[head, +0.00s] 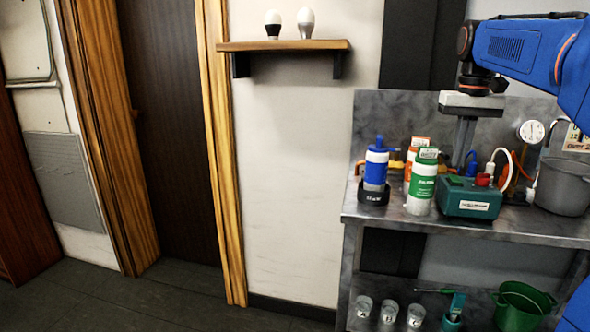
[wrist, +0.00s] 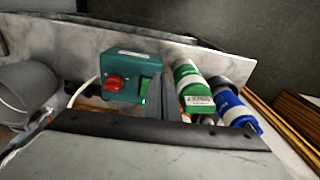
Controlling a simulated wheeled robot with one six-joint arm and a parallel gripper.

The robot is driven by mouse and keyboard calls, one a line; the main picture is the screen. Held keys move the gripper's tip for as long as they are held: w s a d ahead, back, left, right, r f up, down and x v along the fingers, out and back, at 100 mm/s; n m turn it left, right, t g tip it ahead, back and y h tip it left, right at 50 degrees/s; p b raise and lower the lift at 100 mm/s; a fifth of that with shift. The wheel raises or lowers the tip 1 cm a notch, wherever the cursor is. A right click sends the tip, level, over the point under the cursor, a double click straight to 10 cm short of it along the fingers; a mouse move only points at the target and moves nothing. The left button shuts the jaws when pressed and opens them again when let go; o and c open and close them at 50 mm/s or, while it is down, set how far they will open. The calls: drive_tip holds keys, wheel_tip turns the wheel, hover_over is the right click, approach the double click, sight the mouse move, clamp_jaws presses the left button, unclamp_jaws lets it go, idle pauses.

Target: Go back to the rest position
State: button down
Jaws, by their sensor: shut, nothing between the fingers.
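My gripper (head: 464,150) hangs from my blue arm at the right of the head view, pointing down. Its fingers are together with nothing between them. It is above and behind the green box (head: 470,197) on the metal bench. In the wrist view the closed fingers (wrist: 163,95) point down between the green box (wrist: 130,76) with its red knob and the green-and-white bottle (wrist: 193,90). Whether the fingertips touch anything is hard to tell.
On the metal bench (head: 520,222) stand a blue-and-white bottle (head: 376,168), a green-and-white bottle (head: 421,190), an orange bottle (head: 408,172) partly hidden behind it, and a grey bucket (head: 564,187). The lower shelf holds clear cups and a green bucket (head: 523,305). Floor at left is free.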

drive_tip(key=s+a+f+n+t, duration=0.1)
drive_tip(key=s+a+f, duration=0.3)
drive_tip(key=s+f, duration=0.5)
drive_tip(key=s+a+f+n+t, duration=0.1)
drive_tip(key=s+a+f, duration=0.3)
drive_tip(key=s+f, duration=0.4)
drive_tip(key=s+a+f+t, duration=0.2)
drive_tip(key=s+a+f, duration=0.2)
drive_tip(key=s+f, duration=0.5)
drive_tip(key=shift+s+a+f+n, duration=0.3)
drive_tip(key=shift+f+n, duration=0.1)
drive_tip(key=shift+f, duration=0.4)
